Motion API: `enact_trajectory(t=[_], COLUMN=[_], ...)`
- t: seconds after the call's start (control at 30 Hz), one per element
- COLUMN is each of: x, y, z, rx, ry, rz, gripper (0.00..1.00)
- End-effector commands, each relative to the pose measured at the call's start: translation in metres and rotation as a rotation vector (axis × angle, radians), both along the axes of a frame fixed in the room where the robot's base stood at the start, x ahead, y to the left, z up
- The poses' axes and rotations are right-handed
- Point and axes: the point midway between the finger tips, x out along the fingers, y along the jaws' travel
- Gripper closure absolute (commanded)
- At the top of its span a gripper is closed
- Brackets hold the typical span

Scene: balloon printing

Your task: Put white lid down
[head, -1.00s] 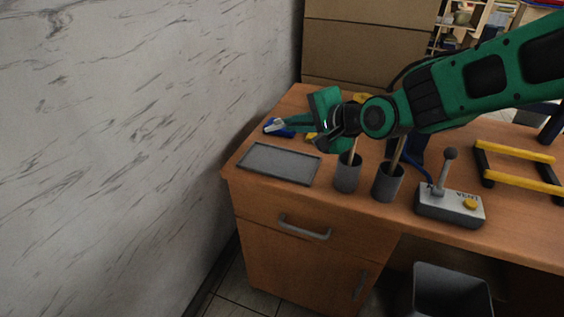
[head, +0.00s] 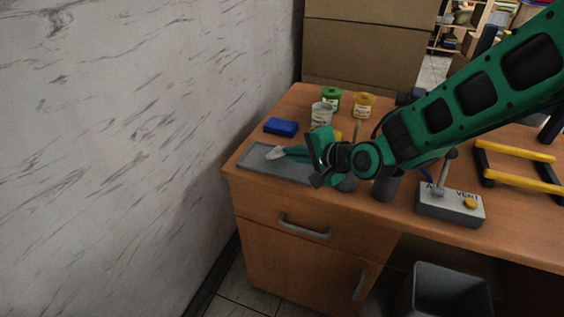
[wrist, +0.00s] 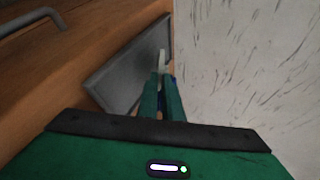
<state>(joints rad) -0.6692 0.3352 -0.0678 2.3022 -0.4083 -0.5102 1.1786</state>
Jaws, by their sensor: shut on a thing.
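My gripper (head: 288,152) is shut on a small white lid (head: 275,153) at its fingertips. In the head view the lid appears over the left part of the shallow grey tray (head: 257,164). The lid also shows in the wrist view (wrist: 162,61), seen nearly edge-on in front of the tray (wrist: 128,74). I cannot tell whether the lid touches the tray. My wrist hides the right part of the tray in the head view.
A blue block (head: 281,127) lies behind the tray. A whitish jar (head: 321,115), a green jar (head: 331,98) and a yellow jar (head: 364,104) stand further back. A control box (head: 449,205) with a lever is at the right. The marble wall (head: 140,150) borders the desk's left side.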

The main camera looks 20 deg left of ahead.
Motion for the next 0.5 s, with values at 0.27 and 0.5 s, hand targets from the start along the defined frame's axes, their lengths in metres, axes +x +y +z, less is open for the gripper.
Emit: enact_trajectory(t=[0.27,0.5], x=[0.0004,0.0006], y=[-0.001,-0.0016], z=[-0.0075,-0.0077], rx=[-0.001,-0.001], ry=[0.001,0.002], rz=[-0.001,-0.003], gripper=[1.0,0.81])
